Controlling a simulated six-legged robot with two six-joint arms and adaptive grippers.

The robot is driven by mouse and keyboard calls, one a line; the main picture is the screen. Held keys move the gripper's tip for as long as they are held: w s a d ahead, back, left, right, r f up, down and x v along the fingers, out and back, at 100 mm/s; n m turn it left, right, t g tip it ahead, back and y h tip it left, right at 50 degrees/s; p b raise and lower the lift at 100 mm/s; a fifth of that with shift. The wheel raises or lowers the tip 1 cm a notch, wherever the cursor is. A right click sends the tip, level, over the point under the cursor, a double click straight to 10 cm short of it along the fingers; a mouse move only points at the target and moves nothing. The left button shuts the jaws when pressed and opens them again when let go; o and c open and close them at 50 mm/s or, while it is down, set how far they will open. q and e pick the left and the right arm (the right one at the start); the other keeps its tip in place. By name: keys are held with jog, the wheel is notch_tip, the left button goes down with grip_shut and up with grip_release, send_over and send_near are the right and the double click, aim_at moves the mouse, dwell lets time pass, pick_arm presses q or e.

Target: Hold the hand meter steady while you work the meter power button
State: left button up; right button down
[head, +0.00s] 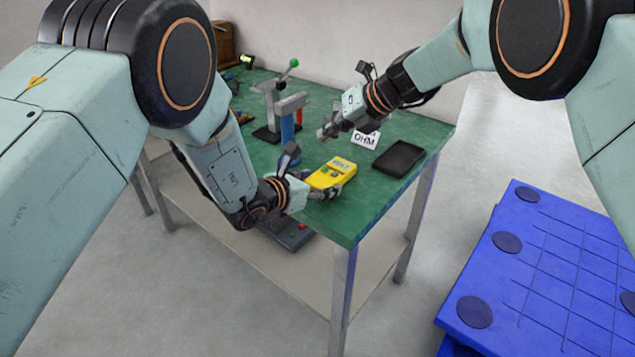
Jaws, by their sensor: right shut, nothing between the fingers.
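The power button is too small to tell from the other buttons.
A white OHM card (365,141) and a black tray (398,158) are right of the meter. A press with a green-knobbed lever (283,78) and a blue cylinder (287,130) stand behind. Blue pallets (560,260) are at right. The green table (350,222) has a front corner edge nearby.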

pick_arm(q)
jog(key=shift+o, duration=1)
jog(key=shift+r, duration=0.1)
jog(key=v, duration=1.2)
jog(key=x, duration=1.2)
jog(key=shift+w+d, duration=0.1)
pick_arm(e)
jog(key=shift+f, duration=0.6)
